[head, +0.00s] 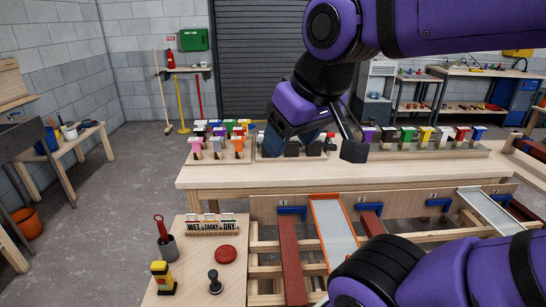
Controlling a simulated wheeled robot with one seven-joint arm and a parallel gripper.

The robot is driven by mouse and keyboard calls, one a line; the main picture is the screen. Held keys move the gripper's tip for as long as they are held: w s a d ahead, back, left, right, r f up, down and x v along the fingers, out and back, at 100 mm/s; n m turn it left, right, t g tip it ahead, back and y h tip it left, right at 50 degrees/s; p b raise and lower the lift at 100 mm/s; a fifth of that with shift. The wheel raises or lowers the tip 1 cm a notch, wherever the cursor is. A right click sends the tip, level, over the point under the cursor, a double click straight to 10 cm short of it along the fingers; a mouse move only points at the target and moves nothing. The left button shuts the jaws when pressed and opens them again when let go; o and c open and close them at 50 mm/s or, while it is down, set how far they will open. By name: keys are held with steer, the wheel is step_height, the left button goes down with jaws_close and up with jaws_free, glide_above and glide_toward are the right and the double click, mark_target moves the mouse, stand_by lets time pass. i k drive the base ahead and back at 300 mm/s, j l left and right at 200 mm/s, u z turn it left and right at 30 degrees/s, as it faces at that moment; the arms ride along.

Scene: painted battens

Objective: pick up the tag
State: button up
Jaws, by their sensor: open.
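A small rack (212,228) lettered WET, TACKY and DRY stands on the low wooden table at the lower left. Small pale tags (228,217) show along its top edge; they are too small to read, and I cannot tell which one is the tag. My gripper (318,148) is open over the long workbench, well up and to the right of the rack. It points down in front of rows of coloured brushes or tools. My gripper and arm hide part of the bench top, and I see nothing held between the fingers.
The low table (195,288) also bears a red disc (225,253), a black-knobbed stamp (214,282), a yellow bottle (162,278) and a grey pot with a red-handled tool (166,247). Battens (291,262) lie right of it. The long workbench (230,176) has bare front space.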

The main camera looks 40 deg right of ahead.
mark_target(231, 224)
steer(key=z, duration=0.25)
steer(key=i+j+z, duration=0.2)
steer(key=z, duration=0.3)
steer(key=i+j+z, duration=0.1)
steer(key=j+z, duration=0.35)
steer(key=i+j, duration=0.1)
steer(key=j, duration=0.3)
steer(key=i+j, duration=0.1)
steer(key=j, duration=0.3)
steer(key=i+j, duration=0.1)
steer(key=j, duration=0.3)
